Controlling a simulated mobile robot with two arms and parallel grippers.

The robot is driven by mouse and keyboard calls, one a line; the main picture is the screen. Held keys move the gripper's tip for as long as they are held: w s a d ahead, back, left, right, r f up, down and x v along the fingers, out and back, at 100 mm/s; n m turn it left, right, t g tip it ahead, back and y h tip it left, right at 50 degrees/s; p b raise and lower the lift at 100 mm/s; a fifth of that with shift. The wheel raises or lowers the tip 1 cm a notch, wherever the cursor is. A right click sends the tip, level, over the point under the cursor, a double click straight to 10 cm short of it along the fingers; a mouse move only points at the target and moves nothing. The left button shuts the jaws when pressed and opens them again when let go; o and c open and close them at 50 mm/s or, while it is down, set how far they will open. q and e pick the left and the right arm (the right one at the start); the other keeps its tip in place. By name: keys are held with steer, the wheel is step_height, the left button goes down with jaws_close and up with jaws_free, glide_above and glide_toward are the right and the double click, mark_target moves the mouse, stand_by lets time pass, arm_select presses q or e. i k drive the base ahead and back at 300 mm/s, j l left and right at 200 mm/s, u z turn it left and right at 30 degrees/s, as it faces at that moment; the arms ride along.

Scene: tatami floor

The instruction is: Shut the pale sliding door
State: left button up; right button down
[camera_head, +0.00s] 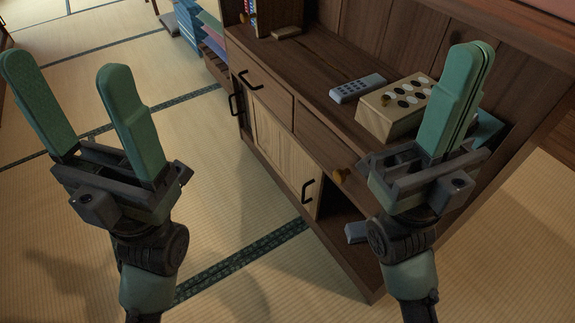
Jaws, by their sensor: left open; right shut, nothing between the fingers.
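The pale sliding door (285,162) is a light wood panel low in the front of a dark wood cabinet (350,262). A black handle (308,190) is at its right edge. Right of this edge the compartment is open, with a grey object (356,232) inside. My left gripper (74,75) is open and empty over the floor, left of the cabinet and apart from the door. My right gripper (466,60) is shut and empty. It appears in front of the cabinet's right part and hides some of it. Neither gripper appears to touch the door.
A grey remote (358,88) and a wooden box with black and white discs (398,106) lie on the cabinet's shelf. A drawer with a brass knob (340,175) is above the opening. Coloured stacked items (205,45) stand beyond the cabinet. The tatami (210,145) left of it is clear.

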mark_target(297, 171)
steer(key=j+z, duration=0.1)
steer(key=z, duration=0.5)
steer(key=i+j+z, duration=0.15)
steer(key=j+z, duration=0.25)
steer(key=j, duration=0.5)
steer(key=j+z, duration=0.35)
steer(key=j, duration=1.85)
steer(key=i+z, duration=0.05)
